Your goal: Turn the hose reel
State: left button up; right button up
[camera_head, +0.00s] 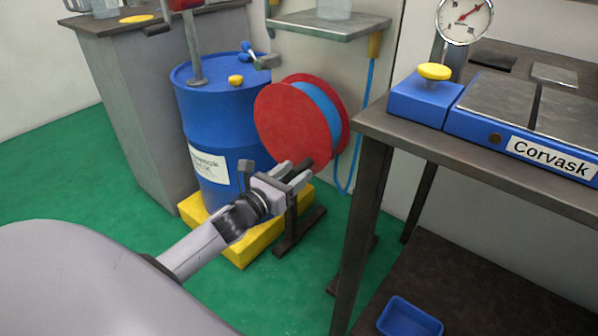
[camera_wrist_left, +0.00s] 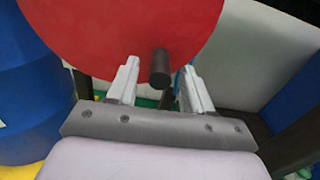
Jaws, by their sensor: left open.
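The hose reel (camera_head: 290,122) has a red round side plate and a blue hose wound behind it, and stands on a dark frame (camera_head: 292,228). In the left wrist view the red plate (camera_wrist_left: 105,28) fills the upper middle. A dark stubby crank handle (camera_wrist_left: 160,68) sticks out from its lower part. My left gripper (camera_head: 299,172) is at the lower edge of the reel. In the left wrist view its fingers (camera_wrist_left: 158,85) are open, one on each side of the handle, with gaps on both sides. My right gripper is not in view.
A blue drum (camera_head: 222,125) on a yellow base (camera_head: 240,247) stands left of the reel. A dark workbench (camera_head: 385,125) with a blue Corvask device (camera_head: 490,135) stands to the right. A blue tray (camera_head: 408,318) lies low at the front right. Green floor is clear at the left.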

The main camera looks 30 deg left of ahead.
pick_arm(q)
jog(key=shift+w+d, duration=0.1)
jog(key=shift+w, duration=1.05)
grip_shut()
jog(key=shift+f, duration=0.1)
